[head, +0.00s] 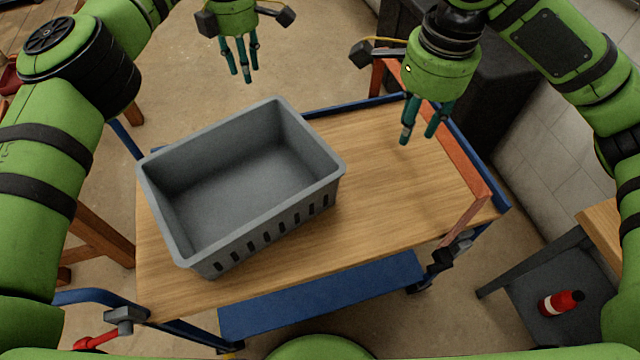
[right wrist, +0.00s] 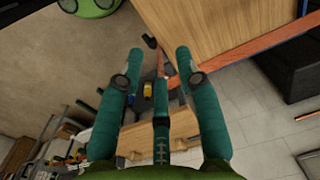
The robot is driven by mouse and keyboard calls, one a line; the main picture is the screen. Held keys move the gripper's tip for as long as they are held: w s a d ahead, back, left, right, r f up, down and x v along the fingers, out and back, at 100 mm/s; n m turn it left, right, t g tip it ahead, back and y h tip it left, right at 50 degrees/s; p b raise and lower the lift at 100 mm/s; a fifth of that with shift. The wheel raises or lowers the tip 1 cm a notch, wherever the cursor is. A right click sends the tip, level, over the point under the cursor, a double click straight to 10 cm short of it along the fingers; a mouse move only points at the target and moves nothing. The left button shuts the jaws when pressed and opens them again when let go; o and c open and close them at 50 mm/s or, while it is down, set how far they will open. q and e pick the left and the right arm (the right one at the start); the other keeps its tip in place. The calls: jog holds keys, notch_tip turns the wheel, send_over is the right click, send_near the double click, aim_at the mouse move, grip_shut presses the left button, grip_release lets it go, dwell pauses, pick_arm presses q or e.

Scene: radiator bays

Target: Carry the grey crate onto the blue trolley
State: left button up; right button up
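The grey crate (head: 240,185) sits upright and empty on the wooden top of the blue trolley (head: 390,200), toward the left part of the top and turned at an angle. My left gripper (head: 240,72) is beyond the far side of the crate, apart from it, with nothing between its fingers. My right gripper (head: 422,125) is over the far right part of the trolley top, apart from the crate, its fingers spread and empty. In the right wrist view its fingers (right wrist: 160,85) are apart, with part of the trolley top (right wrist: 215,30) behind them.
An orange-brown bar (head: 468,222) runs along the trolley's right edge. A dark box-like unit (head: 490,100) stands behind it at the right. A red bottle (head: 561,302) lies on a grey surface at the lower right. The right half of the trolley top is bare.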

notch_tip(320, 180, up, 11)
jog(key=shift+a, duration=0.3)
notch_tip(320, 180, up, 12)
jog(key=p, duration=1.2)
dwell(0.5)
